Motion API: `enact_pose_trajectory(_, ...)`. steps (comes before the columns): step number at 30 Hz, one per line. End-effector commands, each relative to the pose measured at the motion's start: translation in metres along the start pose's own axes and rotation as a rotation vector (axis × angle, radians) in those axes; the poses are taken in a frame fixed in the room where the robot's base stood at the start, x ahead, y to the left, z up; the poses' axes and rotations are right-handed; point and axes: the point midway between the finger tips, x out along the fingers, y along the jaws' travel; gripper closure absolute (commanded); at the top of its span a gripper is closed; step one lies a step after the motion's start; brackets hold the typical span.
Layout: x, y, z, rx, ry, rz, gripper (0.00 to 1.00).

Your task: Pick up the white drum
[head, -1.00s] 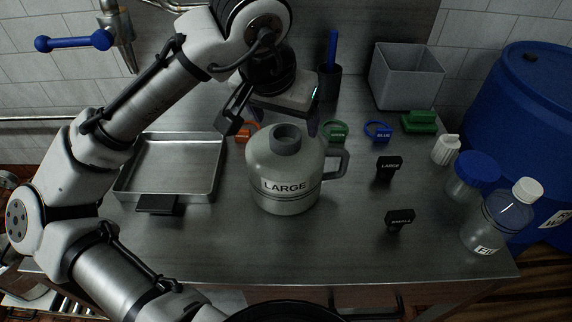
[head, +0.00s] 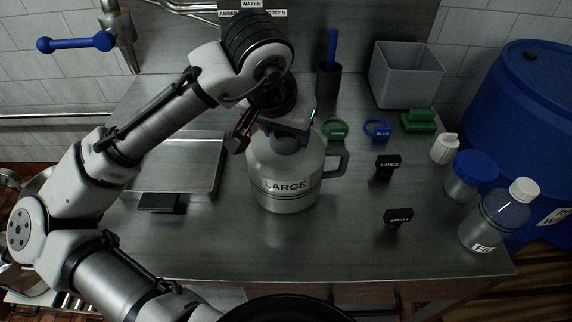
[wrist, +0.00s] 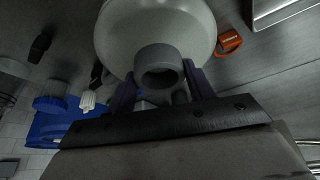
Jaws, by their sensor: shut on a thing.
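The white drum (head: 286,172), a pale jug with a grey neck, a side handle and the label LARGE, stands upright on the steel table (head: 330,250). My gripper (head: 287,137) is above it, shut on its grey neck. In the wrist view the drum (wrist: 150,25) fills the top middle, and its round grey mouth (wrist: 158,66) sits between the two fingers of my gripper (wrist: 160,80). The hand hides most of the neck in the head view.
A metal tray (head: 215,165) lies to the left, partly behind my arm. Black LARGE (head: 387,166) and second (head: 398,217) tags lie right of the drum. A clear bottle (head: 497,220), blue-lidded jar (head: 470,175) and grey bin (head: 405,75) stand farther right.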

Motion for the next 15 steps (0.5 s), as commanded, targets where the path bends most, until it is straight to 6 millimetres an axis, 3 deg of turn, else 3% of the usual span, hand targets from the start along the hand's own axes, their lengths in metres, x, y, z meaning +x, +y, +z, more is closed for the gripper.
enact_pose_trajectory(1,-0.0002,0.0000,-0.0001,0.000,0.000,0.000,0.83)
enact_pose_trajectory(5,-0.0003,0.0000,-0.0001,0.000,0.000,0.000,1.00)
enact_pose_trajectory(15,-0.0034,-0.0002,-0.0018,0.000,0.002,-0.001,1.00)
